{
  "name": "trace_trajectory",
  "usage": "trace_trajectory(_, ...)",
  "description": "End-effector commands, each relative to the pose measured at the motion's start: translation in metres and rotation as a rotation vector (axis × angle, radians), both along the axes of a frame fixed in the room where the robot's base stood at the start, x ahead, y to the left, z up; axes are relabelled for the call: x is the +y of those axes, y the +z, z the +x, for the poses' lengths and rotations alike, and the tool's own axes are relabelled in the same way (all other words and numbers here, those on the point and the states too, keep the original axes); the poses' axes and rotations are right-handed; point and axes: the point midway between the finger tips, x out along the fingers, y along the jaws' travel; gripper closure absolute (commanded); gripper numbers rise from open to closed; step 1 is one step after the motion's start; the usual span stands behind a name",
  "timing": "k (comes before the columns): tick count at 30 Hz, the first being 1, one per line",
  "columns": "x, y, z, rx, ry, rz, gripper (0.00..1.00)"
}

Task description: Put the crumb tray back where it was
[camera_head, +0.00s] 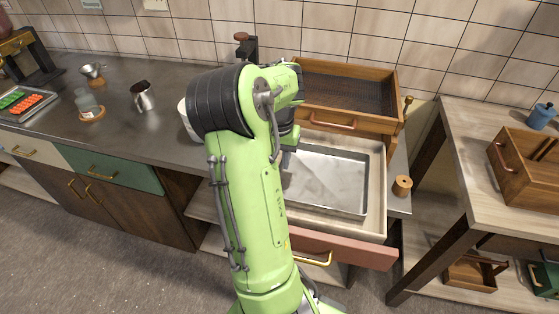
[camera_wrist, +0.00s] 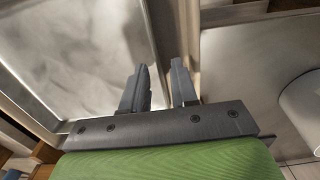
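A shallow silver metal tray (camera_head: 325,180), which fits the crumb tray, lies in the open pink-fronted drawer (camera_head: 345,250). It also fills the left of the wrist view (camera_wrist: 75,55). My gripper (camera_wrist: 158,88) is at the tray's left side in the head view, partly hidden by my arm. In the wrist view its two grey fingers stand apart, with the tray's rim running between them. I cannot tell whether either finger touches the rim. A wooden box with a dark mesh top and a small handled front (camera_head: 335,120) stands on the counter behind the drawer.
The grey counter (camera_head: 120,120) holds a metal jug (camera_head: 143,97), a glass jar (camera_head: 87,103) and a tray of red and green pieces (camera_head: 25,103) at left. A wooden spool (camera_head: 402,186) is right of the drawer. A side table (camera_head: 470,150) carries a wooden caddy (camera_head: 520,170).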

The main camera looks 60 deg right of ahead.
Motion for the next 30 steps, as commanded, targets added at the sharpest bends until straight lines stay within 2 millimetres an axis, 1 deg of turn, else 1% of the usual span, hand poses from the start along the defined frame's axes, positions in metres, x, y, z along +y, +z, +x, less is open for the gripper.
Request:
trace_trajectory(1,-0.001,0.016,0.000,-0.004,0.000,-0.006,0.72)
trace_trajectory(6,-0.001,0.066,0.000,-0.004,-0.001,-0.005,0.72)
trace_trajectory(10,-0.001,0.094,0.000,-0.003,-0.001,-0.004,0.72)
trace_trajectory(12,0.000,0.103,0.000,-0.002,-0.002,-0.003,0.72)
trace_trajectory(15,0.000,0.109,0.000,0.000,0.000,-0.002,0.72)
trace_trajectory(20,0.000,0.108,0.000,0.000,0.000,-0.001,0.72)
trace_trajectory(22,0.004,0.110,0.004,-0.010,0.012,-0.002,0.72)
trace_trajectory(23,0.010,0.113,0.008,-0.022,0.029,-0.003,0.72)
trace_trajectory(25,0.035,0.125,0.026,-0.074,0.107,-0.009,0.72)
trace_trajectory(26,0.052,0.132,0.036,-0.104,0.157,-0.012,0.72)
trace_trajectory(27,0.080,0.142,0.048,-0.149,0.239,-0.018,0.72)
trace_trajectory(29,0.127,0.157,0.062,-0.213,0.381,-0.029,0.72)
trace_trajectory(30,0.161,0.165,0.067,-0.251,0.484,-0.041,0.72)
